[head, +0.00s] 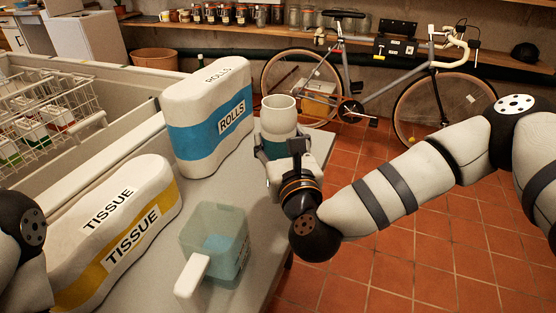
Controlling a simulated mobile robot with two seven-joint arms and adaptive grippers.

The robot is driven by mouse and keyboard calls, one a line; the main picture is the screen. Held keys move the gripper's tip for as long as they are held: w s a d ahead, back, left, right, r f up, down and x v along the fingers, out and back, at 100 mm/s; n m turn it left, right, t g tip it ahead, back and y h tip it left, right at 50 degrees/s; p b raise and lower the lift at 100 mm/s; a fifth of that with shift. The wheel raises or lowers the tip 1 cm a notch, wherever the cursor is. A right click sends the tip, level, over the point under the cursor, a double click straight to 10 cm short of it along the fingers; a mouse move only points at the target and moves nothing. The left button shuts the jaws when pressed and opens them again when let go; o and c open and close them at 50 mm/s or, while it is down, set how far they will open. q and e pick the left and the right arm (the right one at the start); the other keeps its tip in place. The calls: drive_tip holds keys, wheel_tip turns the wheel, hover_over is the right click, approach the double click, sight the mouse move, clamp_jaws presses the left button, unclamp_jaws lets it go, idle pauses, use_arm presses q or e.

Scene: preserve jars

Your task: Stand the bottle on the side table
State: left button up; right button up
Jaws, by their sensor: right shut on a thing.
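My right gripper (281,148) is shut on a pale container with a wide cream top (278,115) and a greenish body, which I take to be the bottle. It looks upright at the far right edge of the grey table top (205,197). The gripper and wrist hide much of its lower part, so I cannot tell whether its base touches the surface. My left arm shows only at the left edge; its gripper is out of view.
A rolls pack (208,122), a tissue pack (118,225) and a translucent green tub with a white handle (228,240) stand on the table top. A wire basket (45,110) is at left. A bicycle (375,85) stands behind; tiled floor is clear at right.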

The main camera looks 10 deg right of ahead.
sight(278, 147)
drive_tip(key=w+f, duration=0.2)
drive_tip(key=f, duration=0.1)
drive_tip(key=shift+w+d+f, duration=0.15)
drive_tip(key=shift+w+f, duration=0.1)
drive_tip(key=shift+w, duration=0.15)
drive_tip(key=f, duration=0.2)
drive_tip(key=f+b, duration=0.1)
drive_tip(key=shift+w+f, duration=0.25)
drive_tip(key=shift+f, duration=0.05)
use_arm(q)
drive_tip(key=shift+s+f, duration=0.6)
drive_tip(key=shift+f, duration=0.1)
use_arm(e)
drive_tip(key=shift+r, duration=0.1)
drive_tip(key=shift+f, duration=0.3)
drive_tip(key=o, duration=1.1)
drive_tip(key=shift+r, duration=0.1)
use_arm(q)
drive_tip(key=shift+s+f+g, duration=0.1)
drive_tip(key=shift+g, duration=0.2)
use_arm(e)
drive_tip(key=shift+o, duration=0.3)
drive_tip(key=shift+r, duration=0.15)
